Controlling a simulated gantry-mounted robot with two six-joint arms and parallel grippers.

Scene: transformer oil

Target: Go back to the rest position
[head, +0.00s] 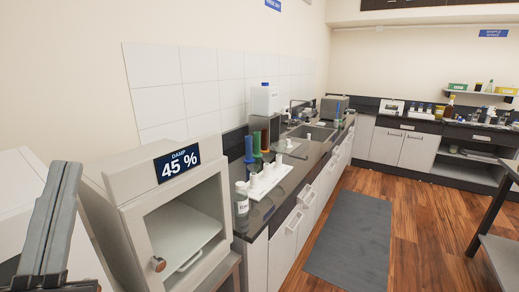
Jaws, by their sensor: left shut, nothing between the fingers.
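My left gripper (68,172) stands at the lower left of the head view, its two grey fingers pointing up and pressed together with nothing between them. It is in front of a white surface and to the left of the cabinet (130,190) with the "DAMP 45 %" display. I cannot tell whether it touches anything. My right gripper is not in view.
The cabinet's front is open, with a shelf (185,240) inside. On the counter right of it stand a bottle (241,205), a white rack (268,180) and coloured cylinders. A grey mat (350,240) lies on the clear wooden floor. A dark-framed table (500,255) stands at right.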

